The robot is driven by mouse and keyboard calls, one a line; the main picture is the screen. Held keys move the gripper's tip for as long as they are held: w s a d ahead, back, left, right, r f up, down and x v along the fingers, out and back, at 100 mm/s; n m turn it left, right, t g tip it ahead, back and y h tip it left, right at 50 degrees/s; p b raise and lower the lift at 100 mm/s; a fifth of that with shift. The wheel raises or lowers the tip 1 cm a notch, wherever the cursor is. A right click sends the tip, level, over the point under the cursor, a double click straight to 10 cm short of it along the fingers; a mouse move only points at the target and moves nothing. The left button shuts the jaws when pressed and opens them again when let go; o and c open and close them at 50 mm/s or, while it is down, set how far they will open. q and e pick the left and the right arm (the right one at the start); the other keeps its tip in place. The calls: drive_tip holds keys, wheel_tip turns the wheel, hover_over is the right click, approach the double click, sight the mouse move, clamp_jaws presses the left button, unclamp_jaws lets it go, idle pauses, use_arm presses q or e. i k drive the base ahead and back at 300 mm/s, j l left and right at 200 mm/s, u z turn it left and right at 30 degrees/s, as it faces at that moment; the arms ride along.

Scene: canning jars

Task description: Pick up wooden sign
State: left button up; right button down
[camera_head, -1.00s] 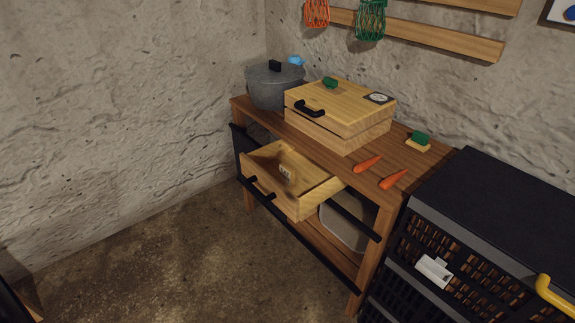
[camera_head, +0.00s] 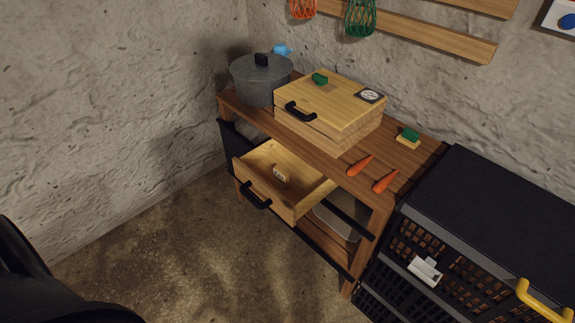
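A dark rounded shape, likely part of my own left arm, fills the lower left corner. Neither of my grippers shows in the head view.
The wooden table (camera_head: 418,158) bears a grey pot (camera_head: 262,82), a wooden box (camera_head: 325,110) with a black handle, two carrots (camera_head: 386,181) and a green-topped sponge (camera_head: 408,137). A black crate stack (camera_head: 490,215) stands close on the right. The floor (camera_head: 190,250) in front is clear.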

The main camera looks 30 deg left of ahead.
sight(282, 178)
drive_tip(key=i+j+z, duration=0.15)
drive_tip(key=j, duration=0.2)
drive_tip(key=i+j+z, duration=0.15)
drive_tip(key=j, duration=0.25)
drive_tip(key=i+j+z, duration=0.2)
drive_tip(key=j, duration=0.2)
drive_tip(key=k, duration=0.1)
